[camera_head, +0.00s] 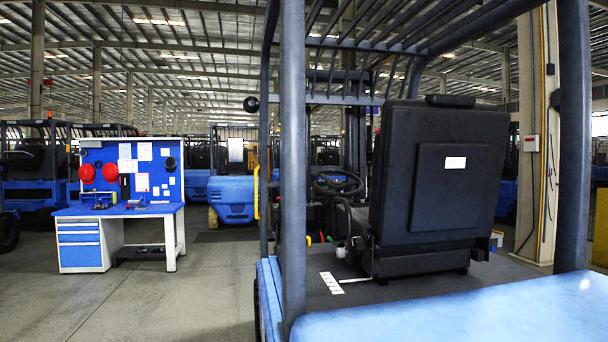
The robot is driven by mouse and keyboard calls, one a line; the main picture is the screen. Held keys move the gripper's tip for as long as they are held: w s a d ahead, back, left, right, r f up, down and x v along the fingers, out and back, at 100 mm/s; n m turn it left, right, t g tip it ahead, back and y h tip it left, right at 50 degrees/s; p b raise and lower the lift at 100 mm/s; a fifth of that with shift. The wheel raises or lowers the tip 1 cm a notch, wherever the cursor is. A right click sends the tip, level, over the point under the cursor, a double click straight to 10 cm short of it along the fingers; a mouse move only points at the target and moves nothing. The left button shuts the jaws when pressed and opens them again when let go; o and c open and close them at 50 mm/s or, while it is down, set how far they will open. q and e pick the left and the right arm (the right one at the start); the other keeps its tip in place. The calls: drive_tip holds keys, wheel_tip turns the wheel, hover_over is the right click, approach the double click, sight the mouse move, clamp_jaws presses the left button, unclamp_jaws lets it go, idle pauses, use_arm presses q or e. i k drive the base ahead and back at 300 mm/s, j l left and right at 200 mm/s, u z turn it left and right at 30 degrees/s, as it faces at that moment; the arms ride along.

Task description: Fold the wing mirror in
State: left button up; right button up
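A blue forklift with dark posts (293,180) fills the right half of the head view, seen from behind. A small round black part, which looks like the wing mirror (251,104), sticks out to the left of the forklift's left front post, near the overhead guard. It is small in the view, and I cannot tell its exact angle; its mount is partly hidden by the posts. Neither of my grippers is in view.
The black seat (438,190) and the steering wheel (337,183) are inside the forklift frame. A blue workbench (118,222) with a pegboard stands at the left. Other forklifts (232,198) are parked behind. The grey floor (165,305) left of the forklift is clear.

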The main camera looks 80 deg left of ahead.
sight(236, 146)
drive_tip(key=k+u, duration=0.3)
drive_tip(key=k+j+u, duration=0.25)
drive_tip(key=j+u, duration=0.2)
drive_tip(key=u, duration=0.25)
drive_tip(key=j+u, duration=0.15)
drive_tip(key=u, duration=0.35)
drive_tip(key=i+j+u, duration=0.15)
drive_tip(key=u, duration=0.3)
drive_tip(key=i+j+u, duration=0.1)
drive_tip(key=u, duration=0.4)
